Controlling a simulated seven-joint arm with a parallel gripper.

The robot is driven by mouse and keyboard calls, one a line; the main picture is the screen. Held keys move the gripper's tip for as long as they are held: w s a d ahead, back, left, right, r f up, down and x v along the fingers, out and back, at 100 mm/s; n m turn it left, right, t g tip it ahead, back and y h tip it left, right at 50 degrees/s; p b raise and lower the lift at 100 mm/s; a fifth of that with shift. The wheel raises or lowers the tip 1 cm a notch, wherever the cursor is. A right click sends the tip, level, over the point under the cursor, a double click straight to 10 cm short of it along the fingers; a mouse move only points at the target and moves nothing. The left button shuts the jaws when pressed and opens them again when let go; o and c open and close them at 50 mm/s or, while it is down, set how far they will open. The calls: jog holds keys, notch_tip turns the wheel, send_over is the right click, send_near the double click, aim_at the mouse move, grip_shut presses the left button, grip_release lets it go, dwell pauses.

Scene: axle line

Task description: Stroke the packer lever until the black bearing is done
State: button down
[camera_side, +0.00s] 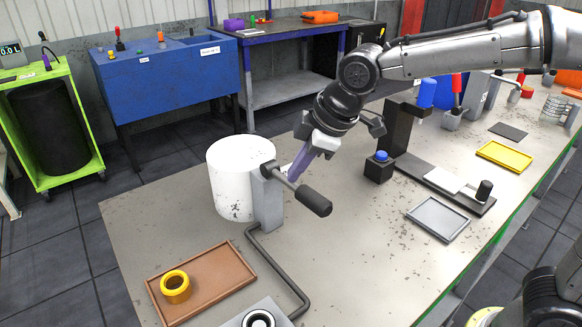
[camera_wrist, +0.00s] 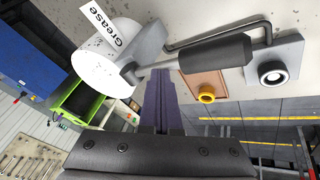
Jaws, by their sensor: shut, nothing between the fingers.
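The grease packer has a white drum (camera_side: 232,165), labelled "Grease" in the wrist view (camera_wrist: 105,48), and a grey block (camera_side: 266,197). Its lever, a grey rod with a black grip (camera_side: 314,201), points toward the side camera and slopes slightly down; the grip also shows in the wrist view (camera_wrist: 215,57). My gripper (camera_side: 289,176) is shut and empty, its purple fingers close behind the lever rod. In the wrist view the fingertips (camera_wrist: 159,72) end beside the rod; I cannot tell if they touch.
A pipe (camera_side: 279,262) runs from the block to the plate. A brown tray (camera_side: 222,273) holds a yellow ring (camera_side: 175,287). A black stand (camera_side: 411,145), a blue button (camera_side: 381,156), a grey tray (camera_side: 438,219) and a yellow tray (camera_side: 504,156) are on the right. Bench right of the lever is clear.

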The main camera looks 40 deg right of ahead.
jog(key=shift+s+f, duration=0.2)
jog(key=shift+f, duration=0.35)
dwell(0.5)
jog(key=shift+r, duration=0.1)
jog(key=shift+w+r, duration=0.3)
jog(key=shift+r, duration=0.5)
jog(key=shift+w+r, duration=0.3)
jog(key=shift+r, duration=0.55)
jog(key=shift+w+r, duration=0.3)
jog(key=shift+r, duration=0.5)
jog(key=shift+r, duration=0.1)
jog(key=shift+w+r, duration=0.25)
jog(key=shift+r, duration=0.5)
jog(key=shift+w+r, duration=0.3)
jog(key=shift+r, duration=0.5)
jog(key=shift+w+r, duration=0.25)
jog(key=shift+r, duration=0.5)
